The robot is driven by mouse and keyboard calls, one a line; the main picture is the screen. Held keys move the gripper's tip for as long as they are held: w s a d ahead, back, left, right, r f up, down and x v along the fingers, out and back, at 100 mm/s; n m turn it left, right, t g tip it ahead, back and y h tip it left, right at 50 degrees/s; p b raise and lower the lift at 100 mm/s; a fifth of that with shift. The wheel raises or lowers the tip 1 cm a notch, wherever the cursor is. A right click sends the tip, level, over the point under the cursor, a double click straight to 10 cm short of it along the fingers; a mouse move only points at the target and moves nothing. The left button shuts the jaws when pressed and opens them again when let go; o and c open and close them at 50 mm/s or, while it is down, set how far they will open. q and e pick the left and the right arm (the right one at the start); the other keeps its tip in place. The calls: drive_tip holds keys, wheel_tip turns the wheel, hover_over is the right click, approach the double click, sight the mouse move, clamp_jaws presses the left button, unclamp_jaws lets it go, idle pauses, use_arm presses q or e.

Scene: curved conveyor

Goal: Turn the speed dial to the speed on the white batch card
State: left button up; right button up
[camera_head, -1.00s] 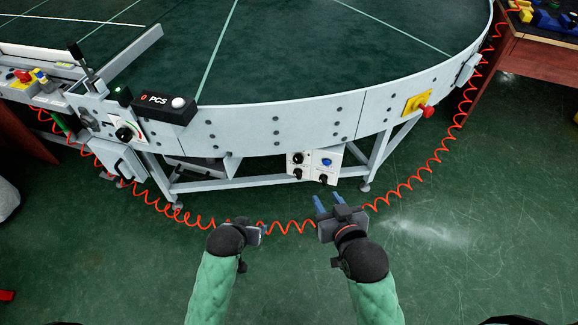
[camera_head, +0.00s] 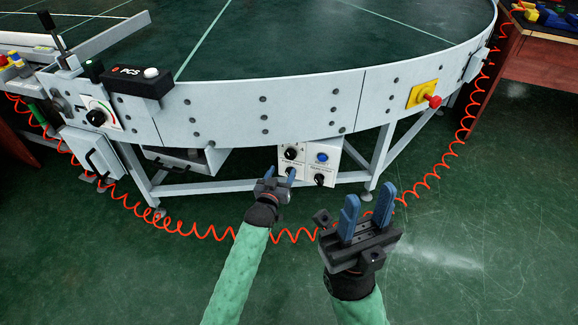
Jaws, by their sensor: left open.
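A white control panel (camera_head: 308,157) hangs under the conveyor's near rim. It has an upper-left black knob (camera_head: 290,153), a lower-right black knob (camera_head: 319,179) and a blue button (camera_head: 322,157); its labels are too small to read. Another black dial (camera_head: 96,117) with a red arc sits on the conveyor's left side; I cannot tell which is the speed dial. My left gripper (camera_head: 280,174) is open in front of the panel's lower left, partly covering it; contact cannot be told. My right gripper (camera_head: 369,207) is open and empty, right of the panel. I see no white batch card.
The curved conveyor (camera_head: 330,30) fills the top. A black PCS counter box (camera_head: 138,82) stands on its left rim; a red stop button (camera_head: 433,101) is at right. A red coiled hose (camera_head: 205,231) hangs around the front. The floor (camera_head: 480,220) at right is clear.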

sight(290, 156)
use_arm(q)
drive_tip(key=shift+b+x, duration=0.9)
drive_tip(key=shift+x, duration=3.35)
drive_tip(key=shift+r, duration=0.1)
drive_tip(key=c, duration=1)
